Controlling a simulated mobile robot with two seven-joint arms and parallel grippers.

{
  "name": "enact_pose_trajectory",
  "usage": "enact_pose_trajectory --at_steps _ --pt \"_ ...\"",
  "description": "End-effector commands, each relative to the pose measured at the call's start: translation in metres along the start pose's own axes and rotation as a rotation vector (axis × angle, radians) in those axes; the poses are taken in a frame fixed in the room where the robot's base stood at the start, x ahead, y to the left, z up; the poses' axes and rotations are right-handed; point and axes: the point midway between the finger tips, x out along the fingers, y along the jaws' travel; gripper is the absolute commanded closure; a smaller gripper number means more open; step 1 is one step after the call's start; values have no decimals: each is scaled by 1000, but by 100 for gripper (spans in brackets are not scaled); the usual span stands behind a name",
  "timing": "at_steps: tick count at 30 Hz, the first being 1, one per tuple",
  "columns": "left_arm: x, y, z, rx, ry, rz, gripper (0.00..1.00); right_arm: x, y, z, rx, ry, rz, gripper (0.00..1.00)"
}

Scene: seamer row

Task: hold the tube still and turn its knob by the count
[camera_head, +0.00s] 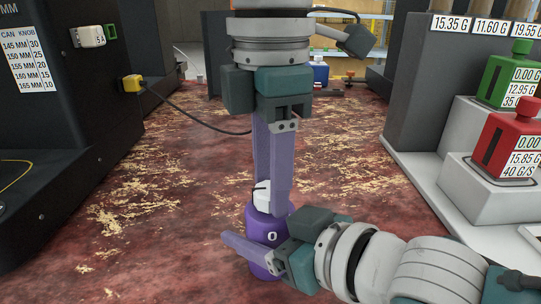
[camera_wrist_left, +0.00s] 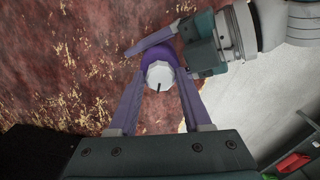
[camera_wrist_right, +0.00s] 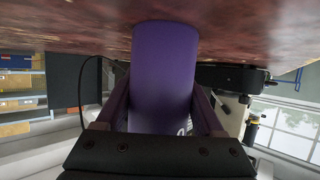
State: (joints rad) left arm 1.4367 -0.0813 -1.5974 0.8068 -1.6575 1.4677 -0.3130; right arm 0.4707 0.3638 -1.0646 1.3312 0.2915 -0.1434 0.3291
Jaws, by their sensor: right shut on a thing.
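The purple tube (camera_head: 257,222) stands upright on the red-brown worn surface, with a white "0" on its side. Its white knob (camera_head: 262,194) is on top; in the left wrist view the knob (camera_wrist_left: 159,75) shows a dark pointer line toward the bottom of the picture. My left gripper (camera_head: 271,205) points down from above, its fingers on either side of the knob and apart, not visibly clamped. My right gripper (camera_head: 257,246) comes in low from the right and is shut on the tube's body; one finger crosses the front. The tube (camera_wrist_right: 165,75) fills the space between its fingers in the right wrist view.
A dark machine at left carries a CAN/KNOB chart (camera_head: 26,58) and a yellow plug (camera_head: 132,84) with a cable. At right, a green block (camera_head: 508,80) and a red block (camera_head: 508,145) stand on white bases. A blue item (camera_head: 319,73) stands far back. The surface left of the tube is clear.

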Motion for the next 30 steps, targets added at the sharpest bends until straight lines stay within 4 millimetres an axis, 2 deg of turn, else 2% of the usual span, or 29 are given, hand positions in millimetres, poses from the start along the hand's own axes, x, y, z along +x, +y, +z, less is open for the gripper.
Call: enact_pose_trajectory --at_steps 1,6,23,26,30 --pt "0 0 0 -1 0 0 44 0 0 1 0 -2 1 93" --pt "0 0 0 -1 0 -1 26 0 0 1 0 -2 1 93" --pt "0 -2 1 -16 -2 -6 26 0 1 1 0 -2 2 93" --pt "0 -2 1 -78 -3 -6 26 0 1 1 0 -2 2 93" --pt "0 -2 2 -253 -5 -8 26 0 0 0 -1 -2 0 93"
